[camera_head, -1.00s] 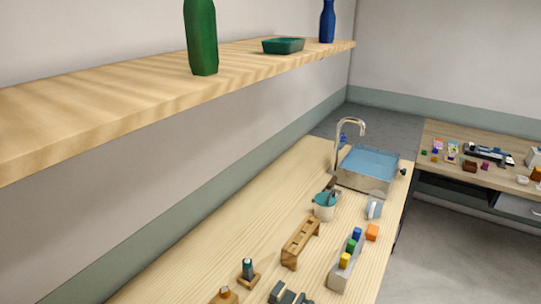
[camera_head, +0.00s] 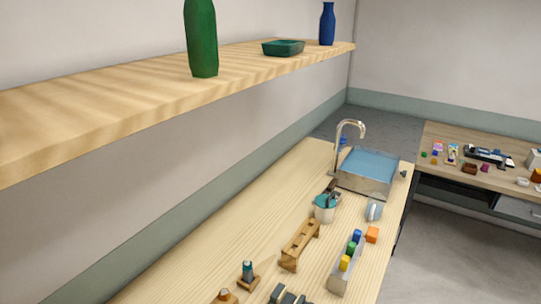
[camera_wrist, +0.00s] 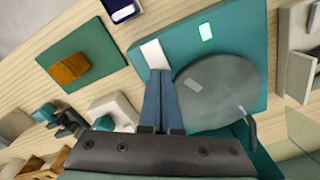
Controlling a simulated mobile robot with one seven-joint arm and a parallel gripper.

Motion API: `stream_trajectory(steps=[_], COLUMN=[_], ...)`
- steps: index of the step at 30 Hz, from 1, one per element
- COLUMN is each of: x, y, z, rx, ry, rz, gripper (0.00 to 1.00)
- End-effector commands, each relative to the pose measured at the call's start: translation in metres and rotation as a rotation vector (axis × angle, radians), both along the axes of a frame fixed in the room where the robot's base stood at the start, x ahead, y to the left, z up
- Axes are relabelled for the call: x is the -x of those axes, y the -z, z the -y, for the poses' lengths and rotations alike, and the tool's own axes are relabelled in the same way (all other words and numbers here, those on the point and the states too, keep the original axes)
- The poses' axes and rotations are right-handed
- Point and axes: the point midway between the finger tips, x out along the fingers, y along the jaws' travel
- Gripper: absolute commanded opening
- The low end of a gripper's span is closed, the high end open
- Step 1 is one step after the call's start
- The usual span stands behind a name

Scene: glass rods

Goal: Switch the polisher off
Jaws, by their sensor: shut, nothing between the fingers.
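The polisher is a teal box (camera_wrist: 251,55) with a round grey disc (camera_wrist: 233,77) on top, in the wrist view. A small pale green lit patch (camera_wrist: 206,31) shows on its top, behind the disc. A white plate (camera_wrist: 155,54), perhaps the switch, lies on the box at its left side. My gripper (camera_wrist: 160,73) is shut and empty, its fingertips right at the near edge of the white plate. I cannot tell whether they touch it. The head view shows neither my gripper nor the polisher.
In the wrist view, a green mat (camera_wrist: 97,46) with a brown block (camera_wrist: 69,68) lies left, and grey-white fixtures (camera_wrist: 297,75) stand right. The head view shows a bench with a sink (camera_head: 367,188), a wooden rack (camera_head: 289,258) and a shelf above.

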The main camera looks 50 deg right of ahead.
Motion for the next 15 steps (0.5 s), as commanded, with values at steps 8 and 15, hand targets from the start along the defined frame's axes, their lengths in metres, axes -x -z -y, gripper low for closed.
stream_trajectory(steps=[8, 15], x=[0.0000, 0.0001], y=[0.0003, 0.0036], z=[0.0000, 0.0000], rx=[0.000, 0.000], ry=[0.000, 0.000], rz=[0.000, 0.000], gripper=[0.00, 0.00])
